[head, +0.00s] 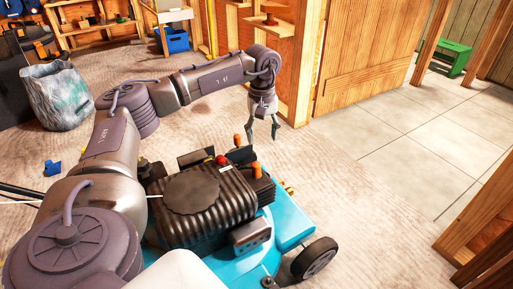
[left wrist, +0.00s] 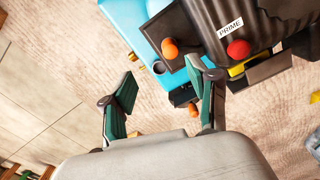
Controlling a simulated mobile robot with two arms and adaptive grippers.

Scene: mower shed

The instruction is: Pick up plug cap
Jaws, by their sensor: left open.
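The mower engine (head: 205,200) is black and ribbed, on a blue deck (head: 290,228). I cannot tell for sure which part is the plug cap. Two orange pieces, (head: 257,170) and (head: 238,139), stand at the engine's far end; orange pieces also show in the left wrist view (left wrist: 169,48) (left wrist: 193,111). A red bulb (head: 221,160) sits near them, by a PRIME label in the left wrist view (left wrist: 238,48). My left gripper (head: 262,135) is open and empty, pointing down beyond the engine's far end, apart from the orange pieces.
A mower wheel (head: 315,259) is at the near right. A grey bin (head: 57,96), a blue crate (head: 174,40) and a wooden shelf stand at the back. A wooden post and partition (head: 365,45) rise behind my gripper. The tiled floor (head: 400,130) at right is clear.

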